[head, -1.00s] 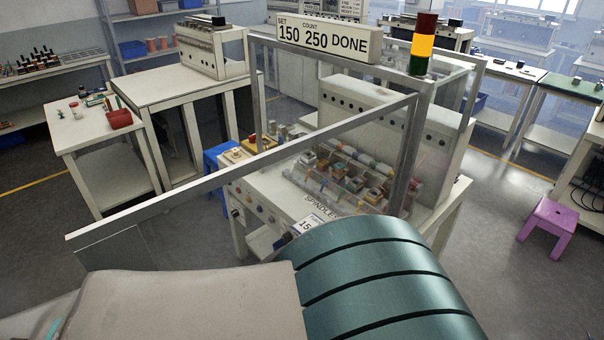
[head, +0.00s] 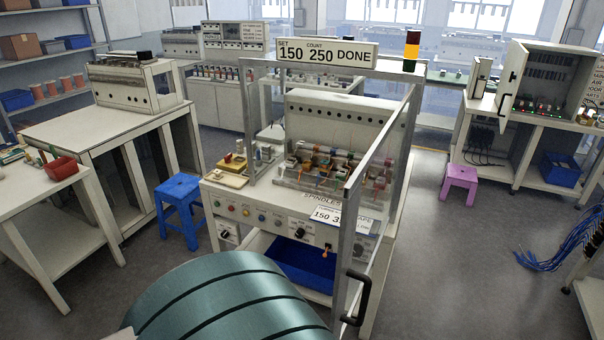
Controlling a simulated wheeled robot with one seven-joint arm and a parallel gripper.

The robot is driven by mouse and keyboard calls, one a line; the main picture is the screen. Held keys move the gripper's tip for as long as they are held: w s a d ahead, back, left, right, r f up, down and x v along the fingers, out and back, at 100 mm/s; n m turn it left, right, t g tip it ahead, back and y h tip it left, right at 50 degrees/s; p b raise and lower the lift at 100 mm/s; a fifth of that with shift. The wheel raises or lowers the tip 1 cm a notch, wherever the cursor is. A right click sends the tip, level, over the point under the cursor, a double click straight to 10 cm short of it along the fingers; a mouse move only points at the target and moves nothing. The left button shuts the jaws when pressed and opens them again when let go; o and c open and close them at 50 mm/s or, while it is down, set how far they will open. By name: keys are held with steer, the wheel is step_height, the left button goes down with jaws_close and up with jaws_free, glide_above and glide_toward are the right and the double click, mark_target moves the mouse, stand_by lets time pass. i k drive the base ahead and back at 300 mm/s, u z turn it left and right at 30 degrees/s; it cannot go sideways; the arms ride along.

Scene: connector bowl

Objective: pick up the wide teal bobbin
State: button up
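I cannot make out the wide teal bobbin in the head view. Several small bobbins and coil parts (head: 335,170) sit in a row on the winding machine (head: 345,120), too small to tell their widths. The machine's clear guard door (head: 378,160) is swung open toward me. My gripper is out of view. The large ribbed teal shape at the bottom left appears to be part of my own arm, and it hides the floor there.
A blue stool (head: 180,205) stands left of the machine. A bench at the left edge holds a red bin (head: 60,168). A purple stool (head: 460,182) and a bench with an open cabinet (head: 550,90) are at right. Grey floor (head: 450,270) lies clear between.

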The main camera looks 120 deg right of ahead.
mark_target(323, 164)
steer(key=i, duration=0.1)
steer(key=z, duration=4.5)
steer(key=i, duration=2.65)
steer(key=z, duration=0.05)
